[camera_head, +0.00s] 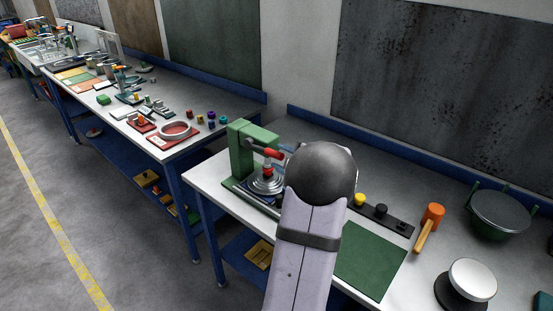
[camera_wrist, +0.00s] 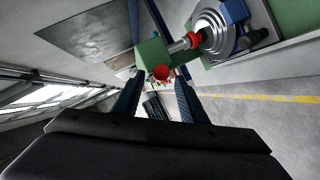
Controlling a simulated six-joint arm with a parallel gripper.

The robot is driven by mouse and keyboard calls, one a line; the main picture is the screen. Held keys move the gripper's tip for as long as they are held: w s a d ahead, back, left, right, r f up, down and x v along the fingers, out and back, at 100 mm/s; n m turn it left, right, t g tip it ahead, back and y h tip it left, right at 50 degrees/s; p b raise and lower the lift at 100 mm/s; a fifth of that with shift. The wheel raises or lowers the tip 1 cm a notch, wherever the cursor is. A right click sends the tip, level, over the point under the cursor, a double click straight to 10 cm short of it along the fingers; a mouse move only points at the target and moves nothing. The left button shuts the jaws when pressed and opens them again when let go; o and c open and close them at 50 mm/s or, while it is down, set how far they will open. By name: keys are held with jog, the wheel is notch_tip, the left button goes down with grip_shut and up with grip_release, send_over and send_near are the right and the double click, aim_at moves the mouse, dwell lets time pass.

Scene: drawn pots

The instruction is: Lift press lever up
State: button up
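The press has a green frame (camera_head: 240,150) at the bench's left end, with a red-tipped lever (camera_head: 273,153) and stacked silver discs (camera_head: 266,182) below it. The wrist view shows the green frame (camera_wrist: 152,53), a red knob (camera_wrist: 161,72) and the silver discs (camera_wrist: 212,32). My gripper (camera_wrist: 159,77) is open, with its two dark fingers apart. The red knob appears at the gap between the fingertips; I cannot tell whether it is inside the gap or beyond it. In the head view my arm hides the gripper.
A strip with yellow and black knobs (camera_head: 382,212), a green mat (camera_head: 369,262), an orange mallet (camera_head: 430,228), a dark green pot (camera_head: 498,214) and a white-topped round item (camera_head: 472,279) stand to the right. A second cluttered bench (camera_head: 180,95) is at the back left.

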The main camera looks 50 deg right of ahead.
jog(key=shift+v, duration=1.25)
jog(key=shift+f+b, duration=0.15)
jog(key=shift+b, duration=0.3)
grip_shut()
jog(key=s+f+n+t+y+b, duration=0.2)
jog(key=n+b, duration=0.6)
jog(key=n, duration=0.4)
jog(key=s+f+n+t+y+b, duration=0.2)
jog(key=s+f+n+t+b, duration=0.2)
jog(key=f+n+b, duration=0.4)
jog(key=s+n, duration=0.1)
jog(key=n, duration=0.4)
jog(key=shift+s+d+f, duration=0.25)
jog(key=shift+s+d, duration=0.1)
jog(key=shift+d, duration=0.05)
